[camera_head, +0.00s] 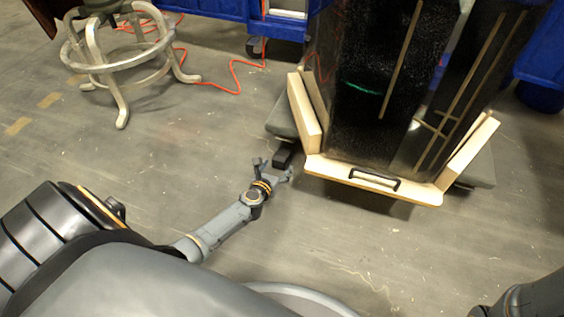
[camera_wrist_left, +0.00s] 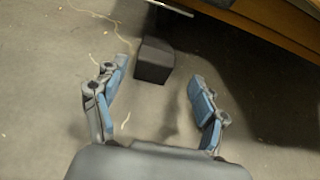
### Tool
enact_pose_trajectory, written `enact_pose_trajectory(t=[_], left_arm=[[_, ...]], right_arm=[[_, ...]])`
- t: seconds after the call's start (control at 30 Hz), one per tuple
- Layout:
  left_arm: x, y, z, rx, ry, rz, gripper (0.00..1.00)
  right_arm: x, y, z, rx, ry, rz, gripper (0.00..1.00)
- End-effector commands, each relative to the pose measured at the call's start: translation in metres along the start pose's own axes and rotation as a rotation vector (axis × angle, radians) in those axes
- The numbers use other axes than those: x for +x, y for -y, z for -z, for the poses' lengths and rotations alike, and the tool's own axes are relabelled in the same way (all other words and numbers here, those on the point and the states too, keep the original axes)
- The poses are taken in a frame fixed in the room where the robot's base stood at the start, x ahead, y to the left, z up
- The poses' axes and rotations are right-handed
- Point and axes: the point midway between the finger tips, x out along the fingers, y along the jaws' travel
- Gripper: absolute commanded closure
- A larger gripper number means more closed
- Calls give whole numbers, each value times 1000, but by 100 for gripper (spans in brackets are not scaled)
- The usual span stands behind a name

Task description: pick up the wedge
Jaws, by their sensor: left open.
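The wedge, a small dark block (camera_head: 284,154), lies on the floor by the left front corner of the tank's wooden base. It also shows in the left wrist view (camera_wrist_left: 154,62), ahead of the fingers and slightly left of centre. My left gripper (camera_head: 274,168) is open and empty, with its fingers pointing at the wedge. In the left wrist view the gripper (camera_wrist_left: 160,82) has its blue-padded fingers spread either side of the line to the wedge. The wedge appears just beyond the fingertips. My right gripper is out of view.
The dark clear-walled tank (camera_head: 375,110) stands on a light wooden base (camera_head: 412,190) with a black handle (camera_head: 374,180). A metal stool (camera_head: 115,65), an orange cable (camera_head: 235,80) and blue cabinets (camera_head: 215,10) are behind. The floor left of the tank is mostly clear.

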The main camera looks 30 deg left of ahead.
Motion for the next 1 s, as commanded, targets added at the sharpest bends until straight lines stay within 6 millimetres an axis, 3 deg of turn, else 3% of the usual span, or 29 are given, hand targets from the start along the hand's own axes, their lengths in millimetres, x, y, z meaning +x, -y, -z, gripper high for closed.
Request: enact_pose_trajectory(t=[0.17,0.5,0.8,1.0], left_arm=[[12,-1,1,2,0,0,28],[57,-7,-1,2,1,-1,28],[60,-7,-3,3,-1,-1,28],[60,-7,-3,2,0,-1,67]], right_arm=[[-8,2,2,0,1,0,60],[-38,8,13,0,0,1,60],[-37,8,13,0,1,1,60],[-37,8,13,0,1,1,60]])
